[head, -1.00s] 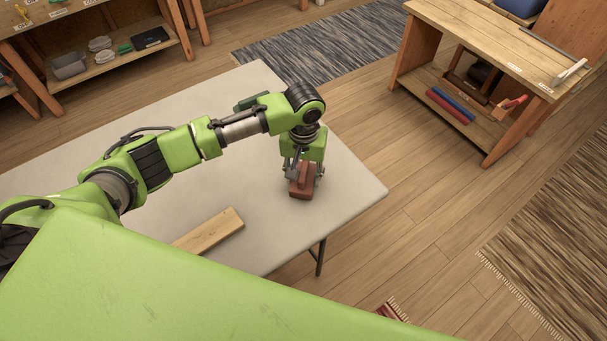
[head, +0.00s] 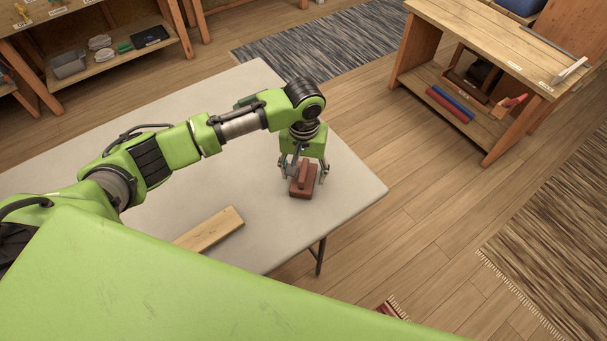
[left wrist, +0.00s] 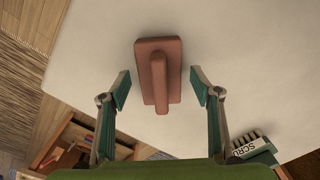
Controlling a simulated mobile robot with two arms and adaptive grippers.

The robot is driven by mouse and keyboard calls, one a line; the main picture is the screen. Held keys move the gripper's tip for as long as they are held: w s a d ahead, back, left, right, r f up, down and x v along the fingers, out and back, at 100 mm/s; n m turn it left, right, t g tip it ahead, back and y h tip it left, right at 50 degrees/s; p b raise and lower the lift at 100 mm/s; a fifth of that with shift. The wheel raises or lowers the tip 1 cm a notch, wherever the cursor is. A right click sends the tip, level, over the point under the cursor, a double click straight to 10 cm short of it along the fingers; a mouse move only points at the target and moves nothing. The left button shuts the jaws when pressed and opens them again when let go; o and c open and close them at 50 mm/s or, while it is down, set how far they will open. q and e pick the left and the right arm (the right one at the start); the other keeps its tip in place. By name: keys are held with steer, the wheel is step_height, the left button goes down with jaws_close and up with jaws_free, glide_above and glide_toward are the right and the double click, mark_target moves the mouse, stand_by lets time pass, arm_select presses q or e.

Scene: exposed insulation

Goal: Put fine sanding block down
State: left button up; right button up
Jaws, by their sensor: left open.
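The fine sanding block (head: 303,187) is reddish brown with a raised grip along its top. It rests on the pale table (head: 350,195) near the table's right end. My left gripper (head: 304,181) is directly above and around it, fingers spread. In the left wrist view the block (left wrist: 159,75) lies between the two open fingertips (left wrist: 158,90), with a gap on each side and no contact. My right gripper is not in view.
A wooden board (head: 209,230) lies on the table, nearer me. A scrub brush (left wrist: 252,147) shows at the lower right of the left wrist view. A wooden workbench (head: 490,45) stands beyond the table at right. The tabletop around the block is clear.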

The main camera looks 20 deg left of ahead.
mark_target(304, 171)
arm_select(q)
step_height(304, 171, up, 11)
steer(key=shift+f, duration=0.1)
stand_by(0.7)
